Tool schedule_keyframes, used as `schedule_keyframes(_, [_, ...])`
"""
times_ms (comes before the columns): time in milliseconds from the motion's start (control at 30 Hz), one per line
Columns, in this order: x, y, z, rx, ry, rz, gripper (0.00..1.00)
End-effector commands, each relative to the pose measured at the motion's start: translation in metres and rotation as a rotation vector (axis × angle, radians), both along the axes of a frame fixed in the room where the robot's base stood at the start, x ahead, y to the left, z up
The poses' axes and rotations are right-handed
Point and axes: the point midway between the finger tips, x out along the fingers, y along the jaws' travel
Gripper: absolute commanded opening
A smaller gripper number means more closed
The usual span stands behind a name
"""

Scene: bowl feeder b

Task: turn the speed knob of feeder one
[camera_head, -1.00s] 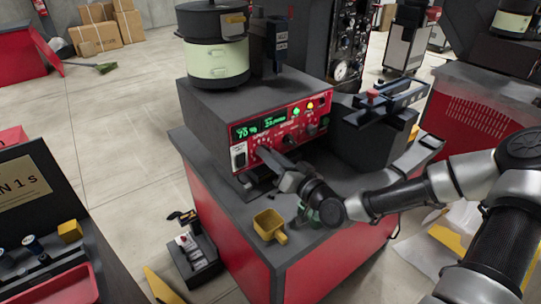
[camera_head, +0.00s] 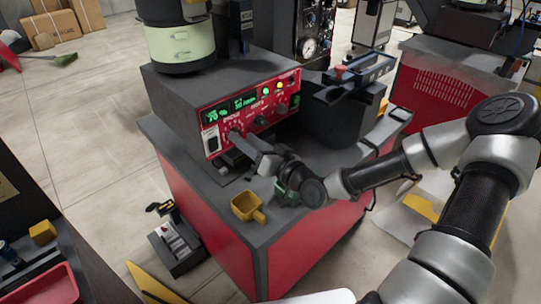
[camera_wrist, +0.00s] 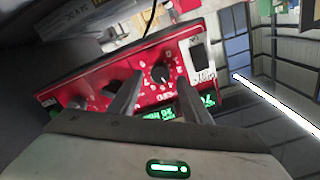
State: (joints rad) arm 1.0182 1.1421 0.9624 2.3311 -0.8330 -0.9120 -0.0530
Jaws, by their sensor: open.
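The gripper is open. I cannot tell whether the fingertips reach around the knob or stop short of it.
A yellow scoop (camera_head: 247,207) lies on the bench top (camera_head: 205,180) below my gripper. A dark block with a linear track (camera_head: 350,76) stands right of the panel.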

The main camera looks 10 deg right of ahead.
Motion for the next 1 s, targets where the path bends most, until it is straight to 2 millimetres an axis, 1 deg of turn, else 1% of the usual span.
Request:
schedule_keyframes(400, [-0.082, -0.058, 0.000, -0.001, 0.003, -0.007, 0.44])
schedule_keyframes(467, [-0.094, -0.065, 0.004, 0.001, 0.005, -0.006, 0.44])
schedule_keyframes(567, [-0.110, -0.075, 0.004, 0.002, 0.004, -0.005, 0.44])
schedule_keyframes(600, [-0.114, -0.078, 0.007, 0.003, 0.004, -0.005, 0.44])
schedule_keyframes(800, [-0.129, -0.087, 0.003, 0.002, 0.003, -0.002, 0.44])
schedule_keyframes(1000, [-0.132, -0.089, 0.000, 0.001, 0.001, -0.001, 0.44])
